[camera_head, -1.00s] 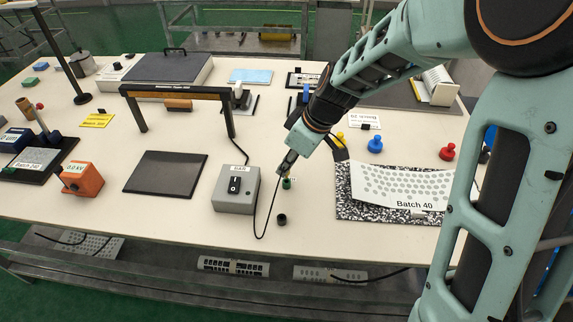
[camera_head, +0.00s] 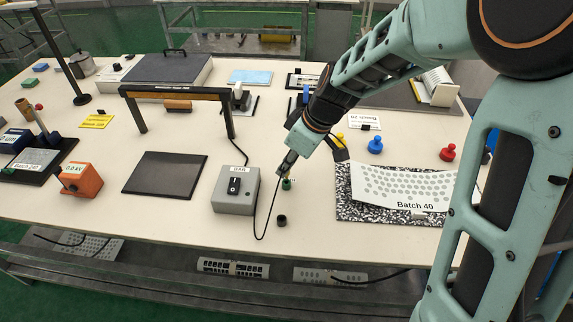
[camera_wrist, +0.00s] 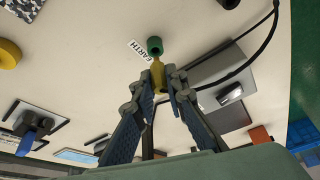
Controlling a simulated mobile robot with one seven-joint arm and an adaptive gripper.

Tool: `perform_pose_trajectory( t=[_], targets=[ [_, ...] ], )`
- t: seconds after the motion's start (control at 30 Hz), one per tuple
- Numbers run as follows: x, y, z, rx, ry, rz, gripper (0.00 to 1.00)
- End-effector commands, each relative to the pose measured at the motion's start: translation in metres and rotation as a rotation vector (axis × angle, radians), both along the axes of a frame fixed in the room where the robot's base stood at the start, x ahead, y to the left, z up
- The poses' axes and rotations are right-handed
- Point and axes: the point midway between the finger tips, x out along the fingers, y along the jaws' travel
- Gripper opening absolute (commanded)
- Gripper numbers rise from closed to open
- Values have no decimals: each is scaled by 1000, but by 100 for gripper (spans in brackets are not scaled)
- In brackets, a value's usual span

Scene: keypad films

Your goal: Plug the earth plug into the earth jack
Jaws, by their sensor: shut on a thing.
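My gripper (camera_head: 285,168) is shut on the yellow earth plug (camera_wrist: 158,73), over the front middle of the table. The green earth jack (camera_head: 287,184) stands just below my fingertips in the head view. In the wrist view the jack (camera_wrist: 154,46) is just beyond the plug's tip, beside a white "EARTH" label (camera_wrist: 140,49). I cannot tell whether plug and jack touch. A black cable (camera_head: 255,225) loops on the table and runs up to my gripper. My fingers hide part of the plug.
A grey switch box (camera_head: 236,198) is left of the jack, and a black socket (camera_head: 281,220) is in front of it. A speckled board (camera_head: 370,208) with a "Batch 40" sheet (camera_head: 405,185) lies to the right. A blue post (camera_head: 375,145) and a red post (camera_head: 448,152) stand behind.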

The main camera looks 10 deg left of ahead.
Motion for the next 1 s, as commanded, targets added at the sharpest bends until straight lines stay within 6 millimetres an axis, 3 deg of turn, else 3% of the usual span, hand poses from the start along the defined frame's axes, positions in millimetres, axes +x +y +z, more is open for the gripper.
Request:
perform_pose_trajectory(
  t=[1.0],
  targets=[
    [0, 0, -24, 0, 0, 1, 0]
  ],
)
